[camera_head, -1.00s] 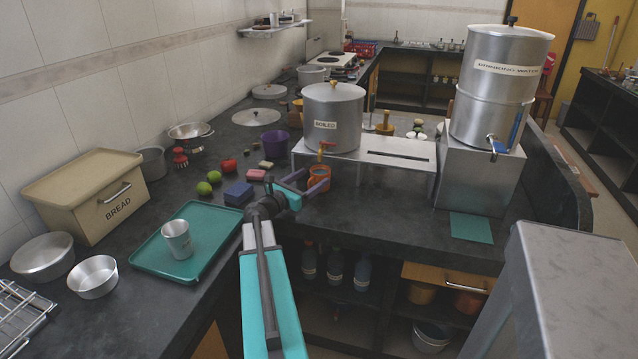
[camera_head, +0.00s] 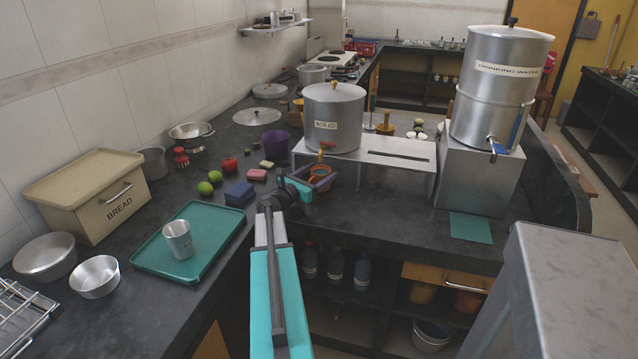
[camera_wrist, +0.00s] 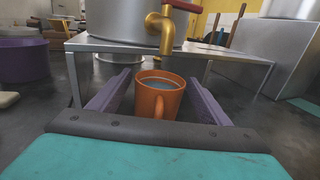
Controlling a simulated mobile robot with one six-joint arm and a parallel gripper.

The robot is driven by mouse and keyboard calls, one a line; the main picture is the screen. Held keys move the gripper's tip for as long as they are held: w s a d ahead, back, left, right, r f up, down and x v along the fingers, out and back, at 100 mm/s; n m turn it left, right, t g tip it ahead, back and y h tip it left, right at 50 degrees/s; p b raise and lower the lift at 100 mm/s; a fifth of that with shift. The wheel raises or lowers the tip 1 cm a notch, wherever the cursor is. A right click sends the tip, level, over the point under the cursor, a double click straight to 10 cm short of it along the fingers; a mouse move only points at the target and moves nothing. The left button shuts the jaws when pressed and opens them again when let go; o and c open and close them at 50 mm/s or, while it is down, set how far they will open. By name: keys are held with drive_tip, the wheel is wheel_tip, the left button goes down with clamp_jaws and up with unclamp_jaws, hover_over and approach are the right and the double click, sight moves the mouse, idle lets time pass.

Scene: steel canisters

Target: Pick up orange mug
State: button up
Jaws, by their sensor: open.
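The orange mug (camera_wrist: 157,98) stands upright on the dark counter in the wrist view, under the brass tap (camera_wrist: 168,28) of the metal canister, with bluish liquid or lining showing inside. Its handle faces my gripper. In the head view the mug (camera_head: 321,171) is partly hidden by my gripper (camera_head: 322,180). My gripper's two purple fingers (camera_wrist: 160,98) are open, one on each side of the mug, and a gap shows on both sides. The mug's base is hidden behind the gripper body.
The canister labelled BOILED (camera_head: 333,125) stands on a metal stand (camera_head: 395,158) right behind the mug, its tap overhead. A stand leg is at the left.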

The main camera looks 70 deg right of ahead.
drive_tip(key=c, duration=1.4)
drive_tip(key=shift+r, duration=0.15)
